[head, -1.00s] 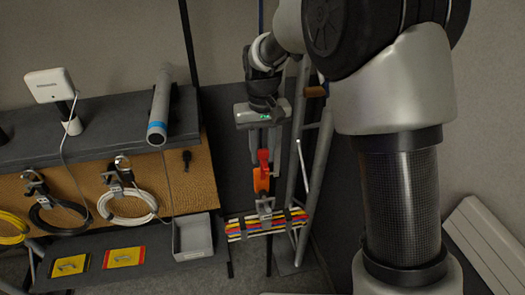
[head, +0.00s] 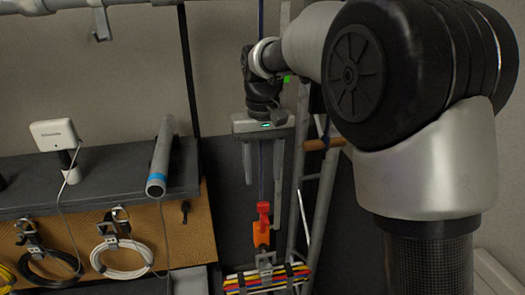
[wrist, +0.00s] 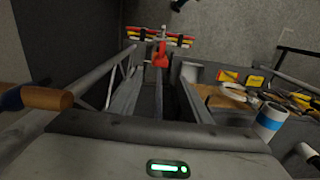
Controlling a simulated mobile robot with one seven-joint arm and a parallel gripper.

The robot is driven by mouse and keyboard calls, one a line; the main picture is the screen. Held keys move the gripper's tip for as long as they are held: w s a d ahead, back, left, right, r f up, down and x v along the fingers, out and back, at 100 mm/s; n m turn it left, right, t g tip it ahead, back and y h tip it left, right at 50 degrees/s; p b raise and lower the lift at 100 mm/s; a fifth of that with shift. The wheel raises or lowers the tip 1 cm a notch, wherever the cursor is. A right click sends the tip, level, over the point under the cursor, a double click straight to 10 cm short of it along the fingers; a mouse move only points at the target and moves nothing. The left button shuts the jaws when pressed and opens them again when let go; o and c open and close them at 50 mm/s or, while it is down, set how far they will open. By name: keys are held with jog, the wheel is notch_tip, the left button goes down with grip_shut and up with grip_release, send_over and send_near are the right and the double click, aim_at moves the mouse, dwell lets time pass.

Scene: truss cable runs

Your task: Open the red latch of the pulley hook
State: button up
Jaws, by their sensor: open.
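The red latch (head: 263,211) stands upright on top of the orange pulley hook (head: 261,235) in the head view, in line with a thin vertical rope. My gripper (head: 263,182) points down above the latch with its two fingers apart and nothing between them. The fingertips end a little above the latch in the picture, with no visible contact. The wrist view also shows the red latch (wrist: 161,57) beyond the fingers, roughly between them. Most of the orange hook is hidden there. Whether the latch is open or closed I cannot tell.
A bundle of coloured cables (head: 268,278) hangs below the hook. A ladder (head: 322,185) stands close on the right of my gripper. On the left is a shelf (head: 105,182) with a grey cylinder (head: 162,158) and a white device (head: 55,133). Coiled cables (head: 122,258) hang below.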

notch_tip(320, 180, up, 6)
jog(key=shift+r, duration=0.1)
dwell(0.4)
jog(key=s+d+r+m+t, duration=0.2)
jog(key=s+d+r+t, duration=0.15)
jog(key=s+d, duration=0.65)
jog(key=s+d+f+t, duration=0.1)
jog(key=s+d+f, duration=0.1)
jog(key=s, duration=0.4)
jog(key=s+d+f+m+t, duration=0.1)
jog(key=s+d+f, duration=0.2)
jog(key=s+d, duration=0.2)
jog(key=shift+s+f, duration=0.35)
jog(key=shift+s, duration=0.55)
